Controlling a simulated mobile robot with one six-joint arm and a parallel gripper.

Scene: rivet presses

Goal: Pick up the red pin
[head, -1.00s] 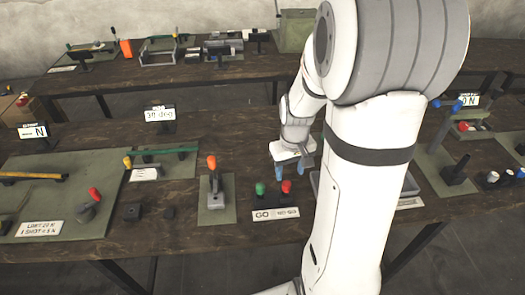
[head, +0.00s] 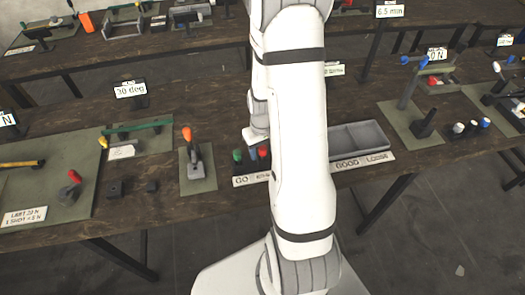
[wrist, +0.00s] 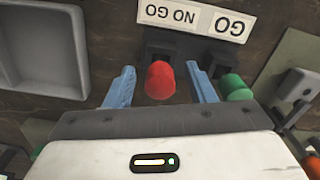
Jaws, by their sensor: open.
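The red pin (wrist: 160,80), with a rounded cap, stands in a dark block below the NO GO label in the wrist view. It also shows in the head view (head: 264,153), partly beside my arm. My gripper (wrist: 160,70) is open, with one blue finger on each side of the red pin and a gap to both. In the head view my gripper (head: 254,153) is down at the pins, mostly hidden by my forearm. The green pin (wrist: 234,88) stands just outside the right finger in the wrist view.
A grey two-part tray (head: 358,138) labelled GOOD and LOOSE lies right of the pins. An orange-topped lever (head: 187,135) stands on a green plate to the left. The GO and NO GO labels (wrist: 196,17) lie beside the pins.

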